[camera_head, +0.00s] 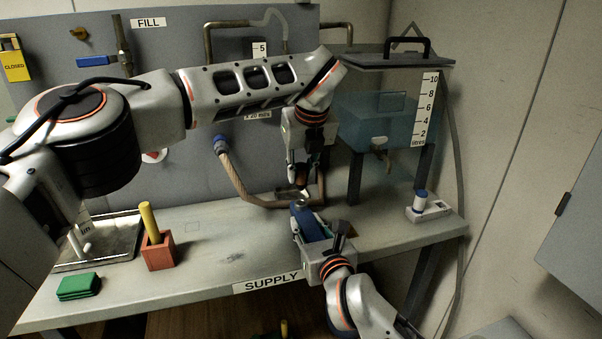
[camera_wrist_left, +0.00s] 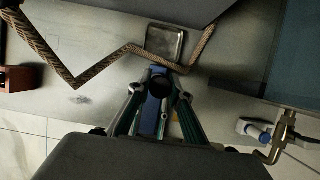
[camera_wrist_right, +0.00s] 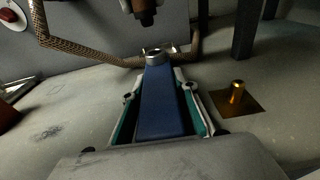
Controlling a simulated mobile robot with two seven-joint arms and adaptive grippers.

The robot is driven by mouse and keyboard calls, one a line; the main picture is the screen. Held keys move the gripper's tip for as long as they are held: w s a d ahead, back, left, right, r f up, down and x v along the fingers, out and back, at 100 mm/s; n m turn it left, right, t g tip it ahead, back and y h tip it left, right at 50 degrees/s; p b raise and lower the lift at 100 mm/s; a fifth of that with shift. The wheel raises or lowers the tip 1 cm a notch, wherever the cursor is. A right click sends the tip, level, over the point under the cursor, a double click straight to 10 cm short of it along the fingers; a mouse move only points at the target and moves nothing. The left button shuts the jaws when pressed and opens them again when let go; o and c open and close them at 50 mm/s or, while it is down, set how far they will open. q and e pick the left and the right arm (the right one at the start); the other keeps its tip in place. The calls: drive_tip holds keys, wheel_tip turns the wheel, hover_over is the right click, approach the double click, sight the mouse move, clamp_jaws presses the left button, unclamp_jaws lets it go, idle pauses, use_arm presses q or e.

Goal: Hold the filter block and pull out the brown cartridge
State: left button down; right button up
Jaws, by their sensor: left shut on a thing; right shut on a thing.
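The blue filter block (camera_wrist_right: 165,110) stands between the fingers of my right gripper (camera_wrist_right: 160,93), which is shut on it. A metal ring (camera_wrist_right: 158,55) tops the block. The block also shows in the head view (camera_head: 303,218). My left gripper (camera_head: 302,172) is above it, shut on the brown cartridge (camera_head: 303,178). The cartridge's lower end (camera_wrist_right: 146,16) hangs above the ring in the right wrist view, with a visible gap between them. In the left wrist view the cartridge's dark round top (camera_wrist_left: 160,87) sits between the left fingertips.
A braided hose (camera_head: 233,180) runs behind the block near a small metal dish (camera_wrist_left: 165,42). A brass peg (camera_wrist_right: 237,93) stands right of the block. The blue tank (camera_head: 385,118) and a white-blue fitting (camera_head: 428,208) are farther right. A red holder (camera_head: 158,254) stands left; the bench between is clear.

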drive_tip(key=o, duration=1.3)
drive_tip(key=shift+c, duration=0.2)
